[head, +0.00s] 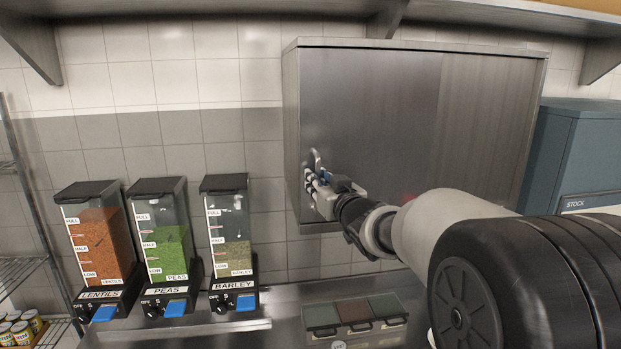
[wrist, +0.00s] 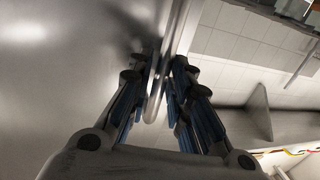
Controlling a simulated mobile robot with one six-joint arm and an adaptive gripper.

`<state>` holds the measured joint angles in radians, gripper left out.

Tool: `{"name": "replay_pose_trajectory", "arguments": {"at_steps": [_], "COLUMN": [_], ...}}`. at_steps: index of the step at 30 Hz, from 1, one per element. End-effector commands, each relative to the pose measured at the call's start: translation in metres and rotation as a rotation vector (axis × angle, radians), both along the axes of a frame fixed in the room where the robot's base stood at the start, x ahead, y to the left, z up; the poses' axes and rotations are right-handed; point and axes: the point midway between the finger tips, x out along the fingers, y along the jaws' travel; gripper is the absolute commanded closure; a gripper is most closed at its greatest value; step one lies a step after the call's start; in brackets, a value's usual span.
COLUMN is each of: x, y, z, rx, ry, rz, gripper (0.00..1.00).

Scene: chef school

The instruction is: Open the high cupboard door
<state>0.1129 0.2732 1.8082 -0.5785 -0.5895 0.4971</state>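The high cupboard is a steel wall cabinet (head: 292,120) in the head view. Its smooth front door (head: 385,110) looks closed. A thin curved metal handle (head: 317,158) stands out at the door's lower left. My gripper (head: 318,181) is at this handle, reaching in from the right. In the wrist view the handle bar (wrist: 155,100) runs between the blue-padded fingers of my gripper (wrist: 160,72). The fingertips are close in on both sides of the bar and appear shut on it. The lower handle is partly hidden by my gripper.
Dispensers of lentils (head: 98,245), peas (head: 165,245) and barley (head: 231,235) stand left of and below the cupboard. A blue-grey stock box (head: 575,150) is at its right. A shelf (head: 300,8) runs above. A tray with three lidded compartments (head: 355,313) is below.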

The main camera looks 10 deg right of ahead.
Motion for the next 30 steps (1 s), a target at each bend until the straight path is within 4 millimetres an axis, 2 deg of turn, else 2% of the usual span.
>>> {"name": "replay_pose_trajectory", "arguments": {"at_steps": [10, 19, 30], "x": [0.0048, 0.0045, 0.0045], "y": [0.0009, 0.0008, 0.0007], "z": [-0.0003, -0.0002, -0.0001], "rx": [0.000, 0.000, 0.000], "ry": [0.000, 0.000, 0.000], "rz": [0.000, 0.000, 0.000], "gripper": [0.81, 1.00, 1.00]}}
